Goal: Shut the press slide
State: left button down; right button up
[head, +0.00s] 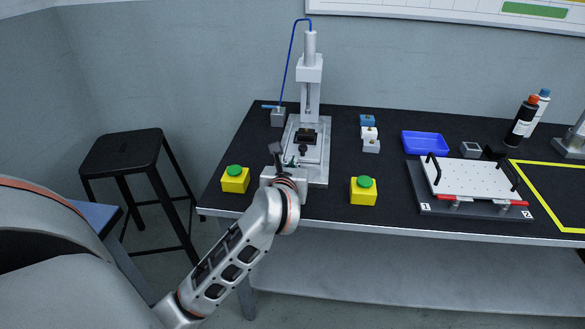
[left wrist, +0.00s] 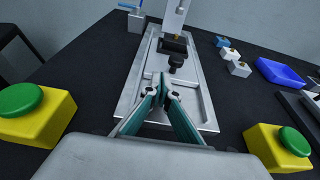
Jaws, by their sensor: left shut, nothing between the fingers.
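The grey press (head: 309,80) stands at the back left of the black table, its column rising from a flat metal base (head: 320,172). Its black slide (head: 306,135) has a dark round knob (head: 303,150) at the front; in the left wrist view the slide (left wrist: 172,46) and knob (left wrist: 176,63) lie in the base's channel. My left gripper (head: 290,161) is over the front of the base. In the left wrist view its green-sided fingers (left wrist: 163,87) are shut and empty, on the near side of the knob, apart from it in the picture. My right gripper is out of view.
Yellow boxes with green buttons flank the base at left (head: 235,180) and right (head: 363,191). Small blocks (head: 370,145), a blue tray (head: 425,144) and a white fixture plate (head: 470,178) stand to the right. A valve (head: 278,117) with a blue hose is behind left.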

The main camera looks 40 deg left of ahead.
aim_at(297, 146)
pick_arm(q)
jog(key=w+a, duration=0.2)
jog(key=w, duration=0.1)
jog(key=w+a, duration=0.1)
jog(key=w, duration=0.1)
dwell(0.4)
